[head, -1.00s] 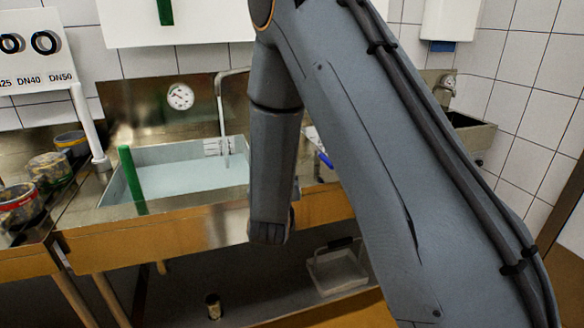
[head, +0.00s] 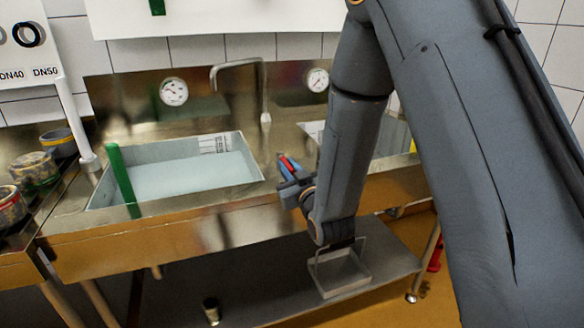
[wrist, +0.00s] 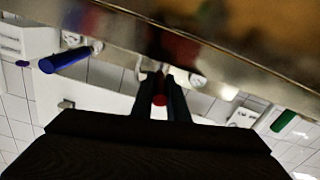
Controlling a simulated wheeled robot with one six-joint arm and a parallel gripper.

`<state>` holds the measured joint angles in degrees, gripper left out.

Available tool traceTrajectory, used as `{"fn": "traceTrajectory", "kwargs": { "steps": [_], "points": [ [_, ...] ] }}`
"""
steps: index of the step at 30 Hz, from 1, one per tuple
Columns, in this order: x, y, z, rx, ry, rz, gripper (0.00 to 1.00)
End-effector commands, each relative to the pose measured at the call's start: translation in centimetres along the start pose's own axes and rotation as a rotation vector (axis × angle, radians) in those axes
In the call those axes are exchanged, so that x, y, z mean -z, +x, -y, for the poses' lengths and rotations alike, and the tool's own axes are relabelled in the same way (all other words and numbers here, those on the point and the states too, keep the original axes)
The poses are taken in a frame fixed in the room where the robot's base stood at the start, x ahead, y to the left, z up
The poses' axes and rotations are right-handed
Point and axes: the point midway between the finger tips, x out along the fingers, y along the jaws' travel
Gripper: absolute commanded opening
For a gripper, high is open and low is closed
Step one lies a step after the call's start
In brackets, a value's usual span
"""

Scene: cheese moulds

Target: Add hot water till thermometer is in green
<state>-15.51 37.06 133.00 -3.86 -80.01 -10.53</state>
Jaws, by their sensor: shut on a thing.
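My gripper (head: 288,176) is at the front edge of the sink unit, right of the left basin. In the wrist view its dark fingers (wrist: 160,98) are shut on a red handle (wrist: 159,100); only its end shows between them. A blue handle (wrist: 65,60) shows apart from the fingers. The left basin (head: 215,200) holds pale water (head: 185,180). Two round white dials are on the back panel, a left one (head: 173,92) and a right one (head: 317,79). Their needles and any green zone are too small to read. A bent metal tap (head: 263,90) stands between the dials.
Several jars (head: 35,168) are at far left. A wire-handled tray (head: 340,275) and a small cup (head: 211,309) are on the lower shelf. My arm partly hides the right basin (head: 395,140).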

Motion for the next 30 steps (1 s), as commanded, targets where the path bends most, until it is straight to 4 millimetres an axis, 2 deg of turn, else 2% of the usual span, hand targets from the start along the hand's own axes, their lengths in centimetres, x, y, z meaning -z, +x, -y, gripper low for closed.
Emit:
{"fn": "traceTrajectory", "kwargs": {
  "steps": [5, 6, 9, 20, 30],
  "points": [
    [0.2, 0.1, 0.0, 0.0, -0.001, -0.005, 0.0],
    [0.2, 0.1, -0.1, 0.0, -0.001, -0.005, 0.17],
    [0.1, 0.1, -0.1, -0.001, -0.001, -0.004, 0.33],
    [0.0, -0.4, -0.1, -0.002, -0.001, -0.001, 0.33],
    [0.0, -5.5, -0.1, -0.003, -0.001, -0.001, 0.33]
  ]
}}
